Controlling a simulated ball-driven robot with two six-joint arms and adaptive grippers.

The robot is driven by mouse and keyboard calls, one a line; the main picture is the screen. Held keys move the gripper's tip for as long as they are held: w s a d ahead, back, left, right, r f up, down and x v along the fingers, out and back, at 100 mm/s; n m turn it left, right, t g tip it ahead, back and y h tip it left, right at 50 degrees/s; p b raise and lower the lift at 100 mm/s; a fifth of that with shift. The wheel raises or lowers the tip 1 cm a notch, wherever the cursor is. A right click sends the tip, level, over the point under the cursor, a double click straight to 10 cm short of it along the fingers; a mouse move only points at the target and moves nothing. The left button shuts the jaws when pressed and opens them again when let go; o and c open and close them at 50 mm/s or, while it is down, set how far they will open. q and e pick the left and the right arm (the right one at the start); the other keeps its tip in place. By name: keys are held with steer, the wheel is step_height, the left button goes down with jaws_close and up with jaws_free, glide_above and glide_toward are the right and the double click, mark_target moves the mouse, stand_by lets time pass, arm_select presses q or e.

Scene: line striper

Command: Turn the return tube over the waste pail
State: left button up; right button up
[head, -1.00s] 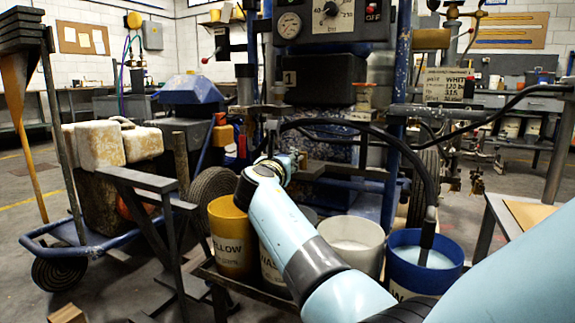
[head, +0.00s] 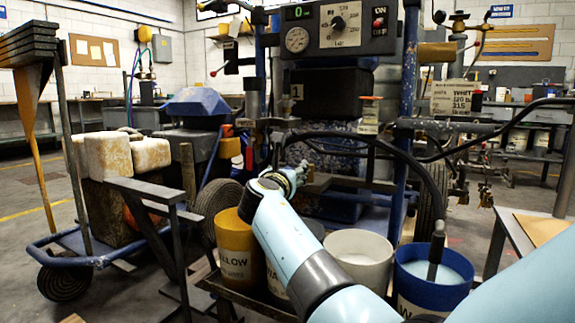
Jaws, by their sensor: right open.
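My right arm reaches in from the lower right. Its gripper (head: 292,178) is open, low in front of the striper, above and behind the pails. The waste pail (head: 276,282) stands between the yellow pail (head: 235,262) and a white-filled pail (head: 360,262). My forearm hides most of it, and only part of its label and wall shows. I cannot clearly make out the return tube; the area at the fingertips is small and cluttered, so I cannot tell whether they touch it. My left gripper is out of view.
A blue pail (head: 408,286) at the right holds pale liquid and an upright dark tube (head: 436,250). A black hose (head: 425,172) arches above the pails. A blue hand cart (head: 65,262) with pale blocks stands left. A table (head: 530,226) edge is at right.

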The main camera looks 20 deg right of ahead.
step_height(320, 180, up, 10)
steer(key=shift+f, duration=0.25)
steer(key=shift+a, duration=0.1)
stand_by(0.4)
